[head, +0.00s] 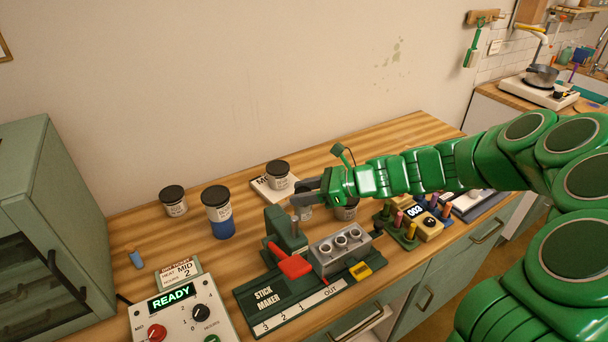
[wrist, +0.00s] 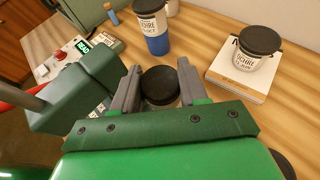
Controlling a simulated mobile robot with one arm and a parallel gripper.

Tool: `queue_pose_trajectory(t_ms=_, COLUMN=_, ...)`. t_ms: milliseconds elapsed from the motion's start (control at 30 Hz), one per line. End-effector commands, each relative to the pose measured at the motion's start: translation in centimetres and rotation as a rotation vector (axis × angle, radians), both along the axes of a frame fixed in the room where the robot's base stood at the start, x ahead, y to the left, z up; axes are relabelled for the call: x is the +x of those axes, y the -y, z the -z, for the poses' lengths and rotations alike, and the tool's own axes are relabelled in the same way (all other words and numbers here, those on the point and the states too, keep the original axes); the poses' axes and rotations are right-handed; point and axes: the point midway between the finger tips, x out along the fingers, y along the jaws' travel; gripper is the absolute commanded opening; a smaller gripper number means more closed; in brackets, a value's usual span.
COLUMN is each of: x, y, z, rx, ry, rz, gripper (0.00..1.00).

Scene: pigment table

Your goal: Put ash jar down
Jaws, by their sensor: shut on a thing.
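My gripper (head: 300,194) reaches in from the right and hovers over the table, just behind the stick maker. In the wrist view its two grey fingers (wrist: 158,88) are closed on either side of a jar with a round black lid (wrist: 160,84). I take it for the ash jar; its label is not readable. In the head view only a small greyish part of the held jar (head: 305,213) shows under the fingers; the green press hides some of it. I cannot tell whether its base touches the table.
The stick maker (head: 268,302) with its red lever stands in front. A blue-bottomed jar (head: 218,226) and a smaller jar (head: 174,207) are to the left. One more jar (head: 346,212) is beside my wrist. Bare wood lies at the back.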

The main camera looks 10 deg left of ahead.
Motion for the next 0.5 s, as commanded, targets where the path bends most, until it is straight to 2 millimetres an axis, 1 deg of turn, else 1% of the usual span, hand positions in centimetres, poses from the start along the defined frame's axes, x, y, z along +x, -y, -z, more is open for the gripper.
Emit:
queue_pose_trajectory(t_ms=33, x=0.0, y=0.0, z=0.7, rx=0.0, ry=-0.003, rz=0.001, gripper=0.04)
queue_pose_trajectory(t_ms=100, x=0.0, y=0.0, z=1.2, rx=-0.001, ry=-0.001, rz=0.002, gripper=0.04)
queue_pose_trajectory(t_ms=367, x=0.0, y=0.0, z=2.4, rx=0.0, ry=0.0, rz=0.001, gripper=0.04)
queue_pose_trajectory(t_ms=500, x=0.0, y=0.0, z=3.5, rx=0.001, ry=0.0, rz=0.001, gripper=0.04)
